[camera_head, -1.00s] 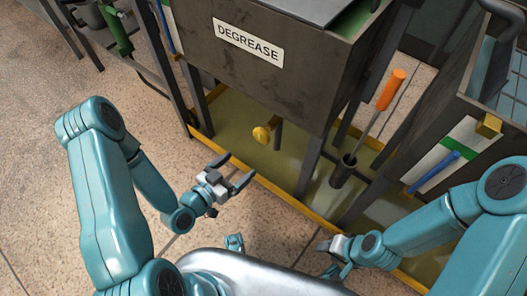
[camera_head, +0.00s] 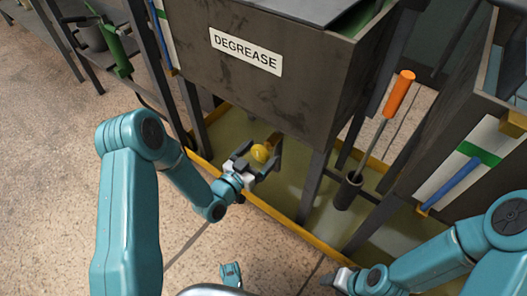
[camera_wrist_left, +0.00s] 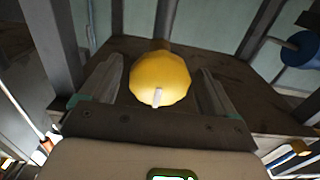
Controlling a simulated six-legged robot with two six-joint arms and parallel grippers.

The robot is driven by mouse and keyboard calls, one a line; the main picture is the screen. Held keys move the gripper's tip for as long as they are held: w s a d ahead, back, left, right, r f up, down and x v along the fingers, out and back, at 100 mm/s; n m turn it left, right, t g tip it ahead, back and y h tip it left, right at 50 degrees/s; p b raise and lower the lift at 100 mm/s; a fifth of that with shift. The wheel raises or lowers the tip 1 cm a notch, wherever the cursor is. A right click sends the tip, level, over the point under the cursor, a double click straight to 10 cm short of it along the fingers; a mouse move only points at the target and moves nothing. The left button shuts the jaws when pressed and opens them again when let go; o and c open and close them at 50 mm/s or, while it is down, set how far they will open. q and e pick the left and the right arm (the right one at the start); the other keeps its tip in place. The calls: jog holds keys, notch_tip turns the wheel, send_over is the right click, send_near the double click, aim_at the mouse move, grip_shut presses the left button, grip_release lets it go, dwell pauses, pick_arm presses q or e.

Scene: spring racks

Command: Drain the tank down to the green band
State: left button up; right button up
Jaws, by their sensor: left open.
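The dark tank labelled DEGREASE (camera_head: 245,52) stands on legs in the upper middle of the head view. A yellow round valve knob (camera_head: 260,153) sits on a pipe beneath it. My left gripper (camera_head: 257,158) is open, with its fingers on either side of the knob. In the left wrist view the knob (camera_wrist_left: 160,78) lies between the two fingers, with a visible gap on each side and a small pale mark on its face. A gauge strip (camera_head: 163,35) with blue shows at the tank's left edge. My right gripper (camera_head: 340,279) is low in the head view, its jaws unclear.
An orange-handled tool (camera_head: 398,95) stands in a dark cup (camera_head: 347,192) right of the tank. A neighbouring tank at right bears a white gauge with a green band (camera_head: 478,154) and a blue column. A yellow-edged tray (camera_head: 285,218) lies below. Open floor lies at left.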

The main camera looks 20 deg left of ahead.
pick_arm(q)
jog(key=shift+x, duration=1.05)
jog(key=c, duration=1)
jog(key=shift+n, duration=0.3)
jog(key=n+b, duration=0.1)
jog(key=n, duration=0.2)
jog(key=shift+f+b, duration=0.1)
jog(key=shift+b, duration=0.2)
jog(key=shift+s+n+b, duration=0.1)
jog(key=shift+n+b, duration=0.4)
jog(key=shift+n, duration=2.2)
jog(key=o, duration=1)
